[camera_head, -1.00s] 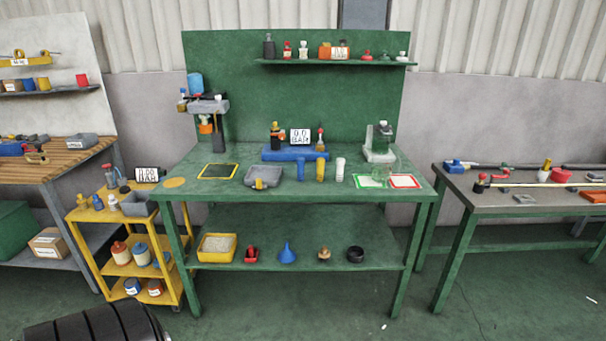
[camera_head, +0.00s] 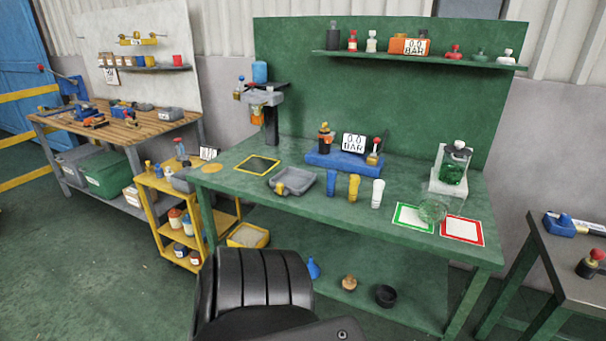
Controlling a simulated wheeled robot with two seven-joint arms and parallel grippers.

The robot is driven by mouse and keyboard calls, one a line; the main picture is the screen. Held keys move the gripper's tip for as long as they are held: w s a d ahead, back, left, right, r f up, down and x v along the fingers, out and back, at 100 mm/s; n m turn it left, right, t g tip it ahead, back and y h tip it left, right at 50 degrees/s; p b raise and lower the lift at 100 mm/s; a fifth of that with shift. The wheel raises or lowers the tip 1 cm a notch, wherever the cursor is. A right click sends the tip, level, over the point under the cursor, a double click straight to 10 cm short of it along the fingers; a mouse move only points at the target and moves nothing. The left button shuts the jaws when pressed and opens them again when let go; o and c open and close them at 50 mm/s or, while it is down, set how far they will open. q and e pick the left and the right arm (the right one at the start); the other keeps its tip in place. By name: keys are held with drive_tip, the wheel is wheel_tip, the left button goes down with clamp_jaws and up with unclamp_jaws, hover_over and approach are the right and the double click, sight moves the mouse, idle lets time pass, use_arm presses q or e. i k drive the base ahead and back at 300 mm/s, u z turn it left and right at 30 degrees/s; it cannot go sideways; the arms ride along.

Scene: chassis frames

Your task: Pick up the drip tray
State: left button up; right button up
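A shallow grey tray (camera_head: 300,178), which I take to be the drip tray, lies on the green workbench top (camera_head: 333,211), left of the middle. It has raised walls and a small yellow piece at its front left. It looks empty and nothing stands over it. Neither of my grippers is in view, so no gripper is near the tray in this view.
A blue block with gauge (camera_head: 340,160) is behind. A yellow trolley (camera_head: 155,220) stands left. A grey-topped table (camera_head: 566,260) is close on the right.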

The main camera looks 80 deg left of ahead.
sight(295, 181)
drive_tip(key=u, duration=0.4)
drive_tip(key=i, duration=0.7)
drive_tip(key=u, duration=0.6)
